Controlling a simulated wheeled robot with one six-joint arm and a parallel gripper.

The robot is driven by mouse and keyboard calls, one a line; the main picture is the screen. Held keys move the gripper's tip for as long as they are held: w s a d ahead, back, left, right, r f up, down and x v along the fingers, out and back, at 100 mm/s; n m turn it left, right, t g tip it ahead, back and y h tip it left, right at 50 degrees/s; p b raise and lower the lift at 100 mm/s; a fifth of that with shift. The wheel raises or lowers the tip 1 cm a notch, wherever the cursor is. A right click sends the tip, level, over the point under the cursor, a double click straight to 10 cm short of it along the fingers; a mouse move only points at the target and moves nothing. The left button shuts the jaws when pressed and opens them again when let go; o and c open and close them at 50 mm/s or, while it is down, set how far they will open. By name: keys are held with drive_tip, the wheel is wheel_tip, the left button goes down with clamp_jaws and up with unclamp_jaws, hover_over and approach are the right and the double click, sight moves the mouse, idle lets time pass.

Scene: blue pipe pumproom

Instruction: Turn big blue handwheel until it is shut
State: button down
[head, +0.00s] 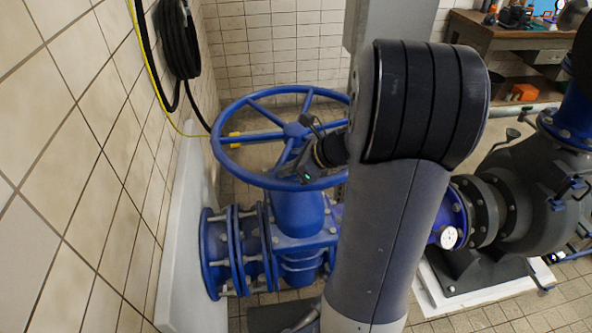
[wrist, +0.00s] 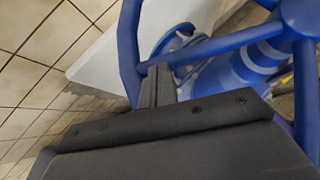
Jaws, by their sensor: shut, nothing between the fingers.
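The big blue handwheel (head: 295,130) lies roughly level on top of a blue valve (head: 300,212), with its spokes and hub showing. My arm hides part of its right side. My gripper (head: 302,172) is at the near side of the wheel, close to the rim and a spoke. In the wrist view the handwheel (wrist: 128,45) shows its rim at the left, a spoke across the middle and the hub at upper right. The narrow shut fingers of my gripper (wrist: 158,82) are in the corner between rim and spoke, holding nothing. I cannot tell whether they touch the wheel.
A tiled wall (head: 75,150) stands close on the left, with a black coiled hose (head: 180,45) hanging on it. A grey pump (head: 535,185) and a pressure gauge (head: 449,238) are to the right. A workbench (head: 500,38) stands at the back right.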

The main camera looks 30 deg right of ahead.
drive_tip(key=w+a+m+t+h, duration=0.1)
drive_tip(key=w+a+m, duration=0.1)
drive_tip(key=w+a, duration=0.3)
drive_tip(key=shift+a+f+h, duration=0.15)
drive_tip(key=shift+f+h, duration=0.1)
drive_tip(key=shift+h, duration=0.05)
idle(0.4)
